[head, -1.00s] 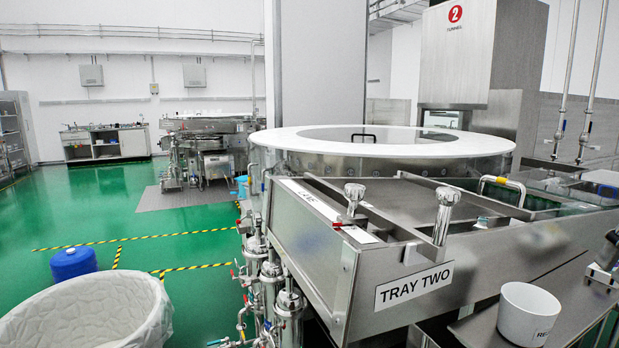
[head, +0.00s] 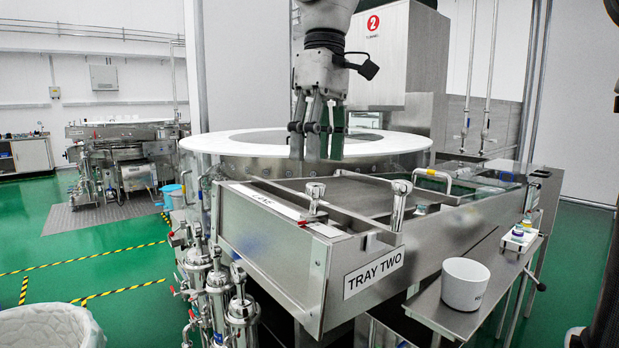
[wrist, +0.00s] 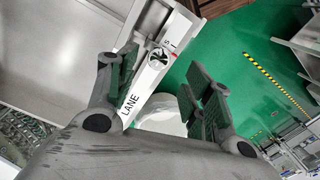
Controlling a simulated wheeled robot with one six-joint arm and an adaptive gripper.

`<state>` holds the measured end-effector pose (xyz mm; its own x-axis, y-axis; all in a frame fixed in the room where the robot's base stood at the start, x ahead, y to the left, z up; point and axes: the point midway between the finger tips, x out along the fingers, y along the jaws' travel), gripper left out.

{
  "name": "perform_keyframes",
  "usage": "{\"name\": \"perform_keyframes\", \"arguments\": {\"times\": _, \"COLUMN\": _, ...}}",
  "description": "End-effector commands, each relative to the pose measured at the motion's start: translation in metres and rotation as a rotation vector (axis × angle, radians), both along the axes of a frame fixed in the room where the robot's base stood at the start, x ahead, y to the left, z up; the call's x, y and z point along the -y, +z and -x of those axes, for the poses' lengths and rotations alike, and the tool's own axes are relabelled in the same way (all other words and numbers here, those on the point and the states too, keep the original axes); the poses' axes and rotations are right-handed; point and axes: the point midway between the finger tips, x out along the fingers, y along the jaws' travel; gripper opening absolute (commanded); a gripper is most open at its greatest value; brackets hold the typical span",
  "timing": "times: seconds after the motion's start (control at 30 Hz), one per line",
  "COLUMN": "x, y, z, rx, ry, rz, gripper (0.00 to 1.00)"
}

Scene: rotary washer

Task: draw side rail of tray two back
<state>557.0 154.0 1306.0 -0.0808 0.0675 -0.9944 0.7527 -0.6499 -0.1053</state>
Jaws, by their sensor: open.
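Tray two is a stainless steel tray with a "TRAY TWO" label (head: 373,274) on its front. Two rails run across its top, a left rail (head: 345,212) and a right rail (head: 362,182). A left chrome knob (head: 316,190) and a right chrome knob (head: 400,198) stand at the front. A white "LANE" strip (head: 270,201) lies along the left edge, with a red pointer by the left knob. My gripper (head: 316,150) hangs open and empty above the tray's back left. In the wrist view, the strip (wrist: 146,92) and left knob (wrist: 157,58) show between the open fingers (wrist: 160,78).
A round white-rimmed washer table (head: 205,143) stands behind the tray. A white cup (head: 465,284) sits on a side shelf at the right. Pipes and valves (head: 218,290) stand at the left front. Green floor lies open at the left.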

Motion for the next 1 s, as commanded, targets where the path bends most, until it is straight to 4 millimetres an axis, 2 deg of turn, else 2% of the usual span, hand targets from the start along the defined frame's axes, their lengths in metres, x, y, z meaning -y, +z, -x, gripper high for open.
{"name": "perform_keyframes", "arguments": {"times": 0.1, "x": -0.001, "y": -0.021, "z": 0.002, "rx": -0.002, "ry": 0.0, "rz": 0.002, "gripper": 0.51}}
{"name": "perform_keyframes", "arguments": {"times": 0.3, "x": -0.003, "y": -0.047, "z": 0.004, "rx": 0.0, "ry": 0.0, "rz": 0.0, "gripper": 0.51}}
{"name": "perform_keyframes", "arguments": {"times": 0.63, "x": -0.004, "y": -0.053, "z": 0.004, "rx": 0.001, "ry": -0.001, "rz": -0.001, "gripper": 0.51}}
{"name": "perform_keyframes", "arguments": {"times": 0.67, "x": -0.004, "y": -0.053, "z": 0.004, "rx": 0.001, "ry": -0.001, "rz": -0.001, "gripper": 0.49}}
{"name": "perform_keyframes", "arguments": {"times": 0.93, "x": -0.004, "y": -0.053, "z": 0.004, "rx": 0.001, "ry": -0.001, "rz": -0.001, "gripper": 0.0}}
{"name": "perform_keyframes", "arguments": {"times": 1.0, "x": -0.004, "y": -0.053, "z": 0.004, "rx": 0.001, "ry": -0.001, "rz": -0.001, "gripper": 0.0}}
